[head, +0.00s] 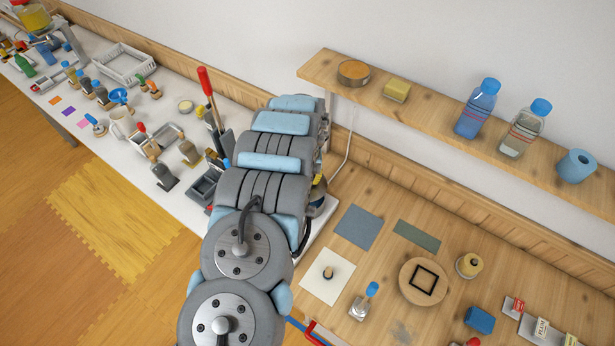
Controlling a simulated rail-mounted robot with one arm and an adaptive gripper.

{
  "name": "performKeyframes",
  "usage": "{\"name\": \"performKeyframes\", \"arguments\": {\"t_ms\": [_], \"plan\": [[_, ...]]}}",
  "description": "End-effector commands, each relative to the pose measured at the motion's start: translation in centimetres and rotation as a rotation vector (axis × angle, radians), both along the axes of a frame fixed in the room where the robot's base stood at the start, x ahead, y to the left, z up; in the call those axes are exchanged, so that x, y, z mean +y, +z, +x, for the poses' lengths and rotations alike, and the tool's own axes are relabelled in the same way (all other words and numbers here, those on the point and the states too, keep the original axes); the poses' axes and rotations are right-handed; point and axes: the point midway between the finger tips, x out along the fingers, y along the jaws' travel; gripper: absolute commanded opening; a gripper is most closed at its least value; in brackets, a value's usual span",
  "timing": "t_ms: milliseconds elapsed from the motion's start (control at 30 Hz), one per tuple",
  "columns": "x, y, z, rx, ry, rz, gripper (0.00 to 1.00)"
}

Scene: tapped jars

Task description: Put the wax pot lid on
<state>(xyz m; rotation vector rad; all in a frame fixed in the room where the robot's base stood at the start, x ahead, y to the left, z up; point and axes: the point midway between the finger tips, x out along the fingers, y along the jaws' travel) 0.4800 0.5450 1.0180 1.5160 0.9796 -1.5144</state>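I cannot single out the wax pot or its lid with certainty. A rounded vessel with a yellowish part and a metallic lower part (317,196) shows beside my arm, which hides most of it. My arm fills the middle of the head view and reaches away toward the wall. My gripper is hidden behind the arm, so its state and anything in it do not show.
A wall shelf (440,120) with bottles and a tin overhangs the wooden table. A round board (408,295), a blue-capped bottle (364,302), a yellow-topped jar (468,265) and a blue block (480,320) stand right of my arm. The white table (150,185) at left is crowded.

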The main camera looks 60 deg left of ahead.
Motion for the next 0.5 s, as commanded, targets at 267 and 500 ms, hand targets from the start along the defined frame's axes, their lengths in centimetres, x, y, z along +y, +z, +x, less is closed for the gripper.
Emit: {"name": "performKeyframes", "arguments": {"t_ms": [267,500], "plan": [[-0.1,-1.9,-0.1,0.002,0.000,-0.002,0.00],[0.0,-3.1,0.0,0.001,-0.001,0.000,0.00]]}}
